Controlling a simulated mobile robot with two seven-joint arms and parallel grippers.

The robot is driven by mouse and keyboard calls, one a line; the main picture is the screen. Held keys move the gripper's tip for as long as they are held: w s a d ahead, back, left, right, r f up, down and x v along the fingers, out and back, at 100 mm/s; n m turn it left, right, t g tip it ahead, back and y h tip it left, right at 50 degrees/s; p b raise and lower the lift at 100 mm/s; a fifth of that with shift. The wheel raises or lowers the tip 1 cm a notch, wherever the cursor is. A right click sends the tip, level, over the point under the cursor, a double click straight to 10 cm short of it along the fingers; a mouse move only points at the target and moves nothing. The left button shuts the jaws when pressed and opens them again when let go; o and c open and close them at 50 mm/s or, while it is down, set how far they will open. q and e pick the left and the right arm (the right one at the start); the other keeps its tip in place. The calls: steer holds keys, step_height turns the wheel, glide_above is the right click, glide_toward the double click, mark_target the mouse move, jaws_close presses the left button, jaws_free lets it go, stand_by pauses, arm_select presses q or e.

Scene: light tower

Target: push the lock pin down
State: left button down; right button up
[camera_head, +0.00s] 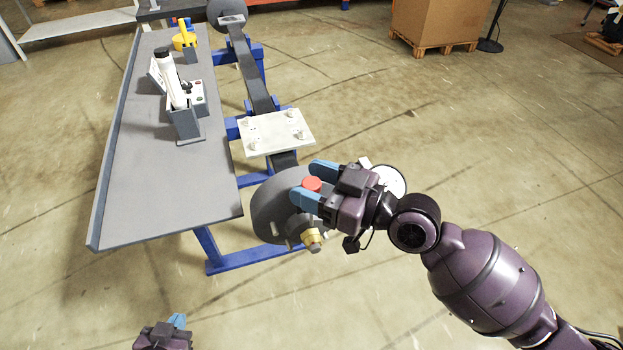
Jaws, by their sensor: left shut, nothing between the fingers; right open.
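A red round knob (312,184), which looks like the lock pin's head, sits at the near end of the dark rail, over a grey round plate (268,212). My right gripper (309,182) comes in from the right with its two blue fingers apart, one on the far side of the knob and one on the near side. I cannot tell whether the fingers touch it. Whatever is below the knob is hidden. A brass-coloured fitting (312,240) shows just below the gripper. My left gripper (178,321) is shut and empty at the bottom left, clear of everything.
A pale plate with several pegs (262,133) lies across the dark rail (252,75). A grey table (160,195) on the left holds a white device (174,85) and a yellow item (184,40). A cardboard box (435,22) stands far back. The floor at right is open.

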steer(key=shift+a, duration=0.1)
jaws_close()
steer(key=shift+f+b, duration=1)
steer(key=shift+f, duration=0.5)
steer(key=shift+r, duration=0.15)
steer(key=shift+c, duration=1.1)
jaws_free()
steer(key=shift+o, duration=1.1)
